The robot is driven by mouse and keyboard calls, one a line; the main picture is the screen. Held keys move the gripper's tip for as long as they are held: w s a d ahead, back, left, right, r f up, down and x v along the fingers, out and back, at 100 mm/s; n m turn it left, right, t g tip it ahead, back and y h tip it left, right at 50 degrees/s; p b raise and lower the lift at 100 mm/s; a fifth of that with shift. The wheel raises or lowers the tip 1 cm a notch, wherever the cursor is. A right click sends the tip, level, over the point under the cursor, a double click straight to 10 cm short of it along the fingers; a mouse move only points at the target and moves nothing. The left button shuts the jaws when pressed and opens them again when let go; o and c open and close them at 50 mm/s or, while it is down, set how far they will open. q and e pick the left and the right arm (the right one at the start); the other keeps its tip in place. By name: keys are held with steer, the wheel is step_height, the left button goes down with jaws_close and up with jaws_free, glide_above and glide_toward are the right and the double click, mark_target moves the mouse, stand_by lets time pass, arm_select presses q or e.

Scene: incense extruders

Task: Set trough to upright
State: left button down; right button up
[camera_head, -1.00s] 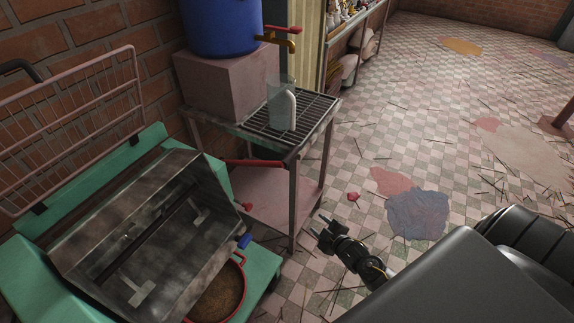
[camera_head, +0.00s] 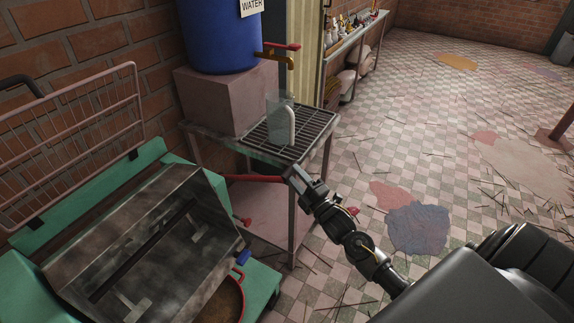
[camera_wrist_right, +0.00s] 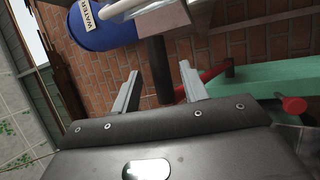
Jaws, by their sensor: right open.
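The trough (camera_head: 145,240) is a worn grey metal box on the green machine at the lower left of the head view. A red lever (camera_head: 252,178) sticks out to the right from the machine; the red bar also shows in the wrist view (camera_wrist_right: 207,76). My right gripper (camera_head: 292,174) is at the lever's outer end. In the wrist view my right gripper (camera_wrist_right: 160,88) is open, with a dark upright bar (camera_wrist_right: 158,68) showing between its fingers. I cannot tell whether they touch it. My left gripper is out of view.
A red-rimmed pan (camera_head: 238,300) is under the trough's right side. A metal stand (camera_head: 292,215) is behind the lever, with a clear container (camera_head: 280,120) on its grate. A blue water barrel (camera_head: 220,38) stands on a block.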

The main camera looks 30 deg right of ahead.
mark_target(289, 168)
steer(key=x, duration=0.4)
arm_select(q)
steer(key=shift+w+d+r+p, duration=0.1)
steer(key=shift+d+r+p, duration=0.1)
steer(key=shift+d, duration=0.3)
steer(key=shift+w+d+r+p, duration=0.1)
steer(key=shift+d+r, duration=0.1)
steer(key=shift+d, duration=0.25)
arm_select(e)
steer(key=shift+w+r, duration=0.1)
steer(key=shift+w, duration=0.5)
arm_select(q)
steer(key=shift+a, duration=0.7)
arm_select(e)
jaws_close()
steer(key=shift+a, duration=0.1)
